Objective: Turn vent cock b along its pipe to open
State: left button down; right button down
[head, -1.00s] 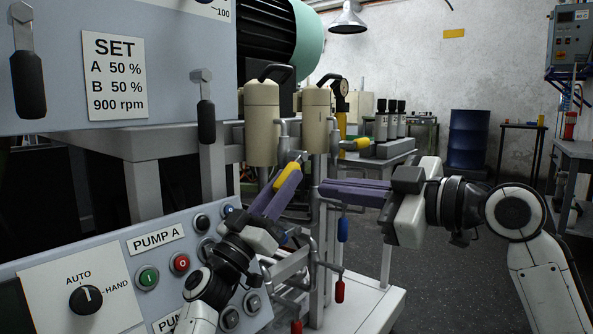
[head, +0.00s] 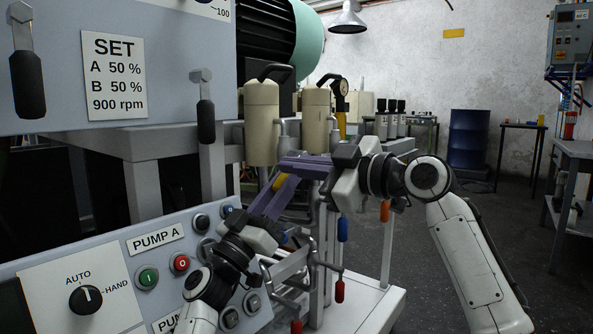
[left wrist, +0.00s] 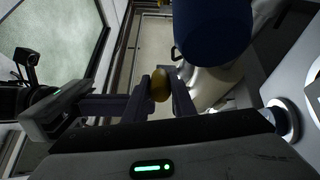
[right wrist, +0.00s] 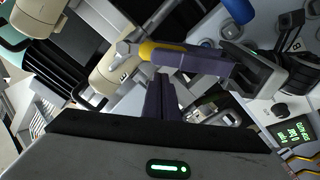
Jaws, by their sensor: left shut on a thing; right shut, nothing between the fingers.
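My left gripper (head: 279,188) is shut on a yellow handle (head: 280,183) in front of the two beige canisters. The handle shows between its fingers in the left wrist view (left wrist: 160,84) and sticks out past them in the right wrist view (right wrist: 146,51). I cannot read which cock this is. My right gripper (head: 284,165) is shut and empty, reaching in from the right. Its fingertips overlap the top of the left gripper's fingers in the head view; I cannot tell if they touch. Its fingers hide part of the handle and pipework.
The left canister (head: 262,122) and right canister (head: 316,118) stand behind the grippers. A blue handle (head: 342,230), a red handle (head: 340,291) and an orange handle (head: 384,211) hang around the pipes. The pump panel (head: 150,270) is at front left. Open floor lies right.

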jog(key=shift+w+d+f, duration=0.1)
jog(key=shift+w+f, duration=0.25)
jog(key=shift+f, duration=0.1)
